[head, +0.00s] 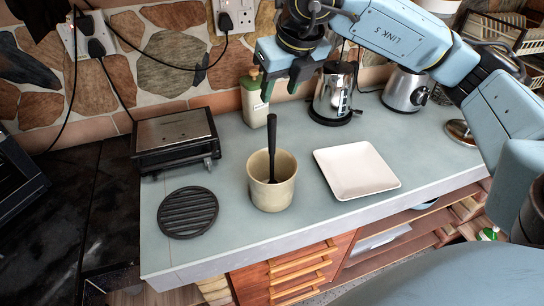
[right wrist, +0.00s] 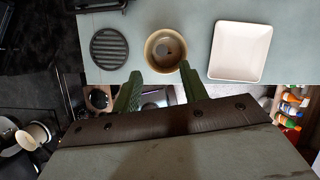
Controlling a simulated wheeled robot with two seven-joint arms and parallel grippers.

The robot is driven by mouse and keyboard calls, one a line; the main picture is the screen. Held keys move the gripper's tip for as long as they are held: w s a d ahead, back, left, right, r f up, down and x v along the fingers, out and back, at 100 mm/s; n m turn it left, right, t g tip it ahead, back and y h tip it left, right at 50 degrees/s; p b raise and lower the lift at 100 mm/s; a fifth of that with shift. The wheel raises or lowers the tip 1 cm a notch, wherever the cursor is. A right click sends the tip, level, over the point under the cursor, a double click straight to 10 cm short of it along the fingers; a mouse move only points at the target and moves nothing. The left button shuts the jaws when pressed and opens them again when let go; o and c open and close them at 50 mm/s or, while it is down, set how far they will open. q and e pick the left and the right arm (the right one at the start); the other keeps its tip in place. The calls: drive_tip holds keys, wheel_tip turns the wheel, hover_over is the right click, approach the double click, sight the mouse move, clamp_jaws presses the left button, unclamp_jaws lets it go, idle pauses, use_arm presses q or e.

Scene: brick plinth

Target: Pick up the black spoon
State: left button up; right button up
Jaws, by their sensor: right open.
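The black spoon (head: 271,145) stands in a beige cup (head: 272,190) on the counter, handle up and leaning slightly. Its lower end is hidden inside the cup. The cup (right wrist: 152,60) also shows from above in the right wrist view, where the spoon is hard to make out. My left gripper is not in view.
A white square plate (head: 356,170) lies right of the cup and a black round trivet (head: 187,212) lies left. A grill (head: 174,137), a bottle (head: 254,102) and a metal kettle (head: 334,92) stand behind. The counter's front edge is close to the cup.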

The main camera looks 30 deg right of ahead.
sight(274, 119)
drive_tip(key=x, duration=0.7)
drive_tip(key=shift+s+p, duration=0.1)
drive_tip(key=shift+p, duration=0.3)
drive_tip(key=x, duration=0.2)
drive_tip(key=s+p+x, duration=0.1)
drive_tip(key=x, duration=0.1)
drive_tip(key=shift+w+d+f+p, duration=0.2)
drive_tip(key=shift+f+p, duration=0.1)
drive_tip(key=shift+f, duration=0.2)
drive_tip(key=shift+w+f, duration=0.15)
drive_tip(key=shift+f, duration=0.25)
clamp_jaws()
